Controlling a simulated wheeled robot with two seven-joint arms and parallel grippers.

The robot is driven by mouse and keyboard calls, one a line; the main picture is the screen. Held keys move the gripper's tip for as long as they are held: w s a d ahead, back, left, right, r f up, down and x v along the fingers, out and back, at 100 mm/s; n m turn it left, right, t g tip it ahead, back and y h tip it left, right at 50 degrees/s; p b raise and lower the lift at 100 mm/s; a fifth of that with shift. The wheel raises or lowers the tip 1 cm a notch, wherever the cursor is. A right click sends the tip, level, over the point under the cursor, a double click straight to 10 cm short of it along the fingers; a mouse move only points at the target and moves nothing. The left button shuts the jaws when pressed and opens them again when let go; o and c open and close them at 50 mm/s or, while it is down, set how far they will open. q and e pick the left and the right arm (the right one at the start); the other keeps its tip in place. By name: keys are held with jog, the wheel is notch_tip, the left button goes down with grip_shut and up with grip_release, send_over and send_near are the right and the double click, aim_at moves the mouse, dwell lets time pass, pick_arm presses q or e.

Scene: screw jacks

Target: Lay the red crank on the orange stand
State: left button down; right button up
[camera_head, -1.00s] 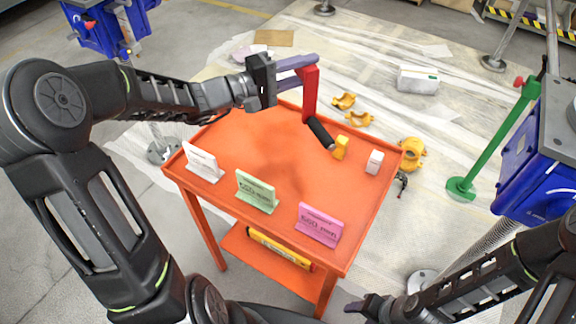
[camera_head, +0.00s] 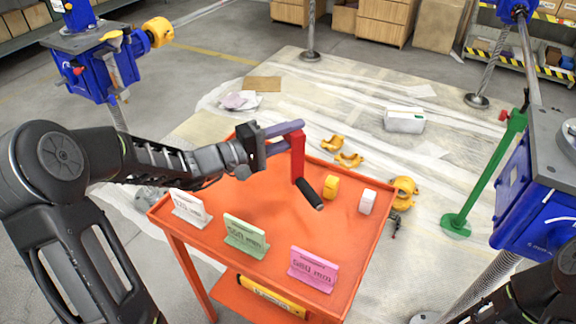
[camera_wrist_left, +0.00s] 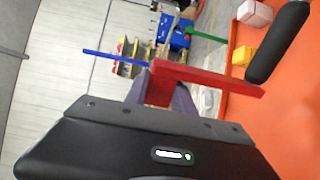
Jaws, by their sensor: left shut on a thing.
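My left gripper (camera_head: 286,138) is shut on the upper end of the red crank (camera_head: 298,157), above the back part of the orange stand (camera_head: 265,190). The crank's red arm hangs down, and its black handle (camera_head: 309,193) slants toward the front right, over the stand's top. I cannot tell whether the handle touches the top. In the left wrist view the red crank (camera_wrist_left: 210,78) lies across the purple fingers, with its black handle at upper right. My right gripper is out of view; only part of that arm shows at lower right.
A yellow block (camera_head: 331,187) and a white block (camera_head: 367,202) stand by the handle. White (camera_head: 190,208), green (camera_head: 245,236) and pink (camera_head: 313,270) signs line the stand's front. The left middle of the top is clear.

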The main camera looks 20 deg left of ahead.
pick_arm(q)
jog(key=shift+f, duration=1.2)
notch_tip(320, 180, down, 4)
jog(key=shift+r, duration=0.1)
jog(key=c, duration=1.1)
grip_release()
jog(key=shift+f, duration=0.2)
jog(key=shift+o, duration=0.2)
